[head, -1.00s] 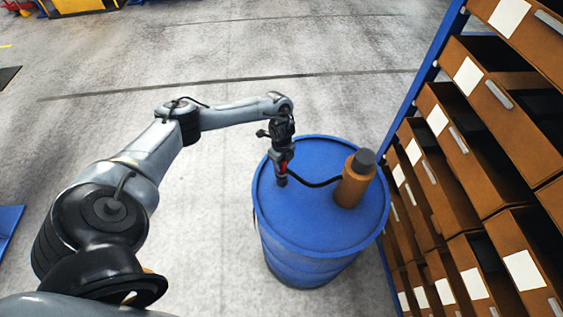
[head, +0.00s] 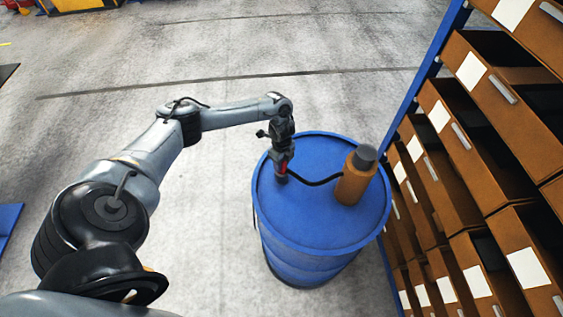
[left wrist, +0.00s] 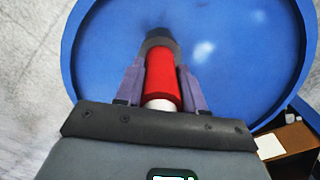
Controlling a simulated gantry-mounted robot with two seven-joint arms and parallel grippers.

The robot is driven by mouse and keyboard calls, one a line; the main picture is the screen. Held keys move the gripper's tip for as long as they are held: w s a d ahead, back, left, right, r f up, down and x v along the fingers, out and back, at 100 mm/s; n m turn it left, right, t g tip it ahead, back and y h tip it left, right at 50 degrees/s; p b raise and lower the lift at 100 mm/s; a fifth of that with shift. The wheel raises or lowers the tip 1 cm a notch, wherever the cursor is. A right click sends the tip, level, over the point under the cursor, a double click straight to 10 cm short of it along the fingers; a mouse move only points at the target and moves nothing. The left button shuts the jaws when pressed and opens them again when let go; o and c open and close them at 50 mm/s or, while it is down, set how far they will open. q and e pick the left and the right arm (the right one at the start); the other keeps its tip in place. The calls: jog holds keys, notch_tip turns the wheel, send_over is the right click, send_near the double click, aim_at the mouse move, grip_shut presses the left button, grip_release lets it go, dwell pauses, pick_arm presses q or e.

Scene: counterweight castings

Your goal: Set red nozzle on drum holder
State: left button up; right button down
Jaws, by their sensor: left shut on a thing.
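The red nozzle (left wrist: 162,78) is held between the two fingers of my left gripper (left wrist: 161,68). In the head view my left gripper (head: 281,165) points down over the left part of the blue drum's top (head: 318,215), with a bit of red (head: 284,169) showing at its fingers. A dark round piece (left wrist: 158,38) lies at the nozzle's far end, over the drum top. I cannot tell whether it is the nozzle's tip or the holder, or whether it touches. My right gripper is out of view.
An orange canister (head: 354,180) with a dark cap stands on the drum's right side; a black hose (head: 318,183) runs from it to the gripper. A rack of brown bins (head: 470,150) stands close on the right. The floor (head: 200,225) left of the drum is clear.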

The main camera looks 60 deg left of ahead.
pick_arm(q)
jog(key=shift+f, duration=0.25)
jog(key=o, duration=1)
jog(key=shift+o, duration=0.2)
jog(key=shift+r, duration=0.1)
notch_tip(320, 180, up, 10)
jog(key=shift+w+f, duration=0.1)
jog(key=shift+r+p, duration=0.3)
jog(key=shift+r, duration=0.15)
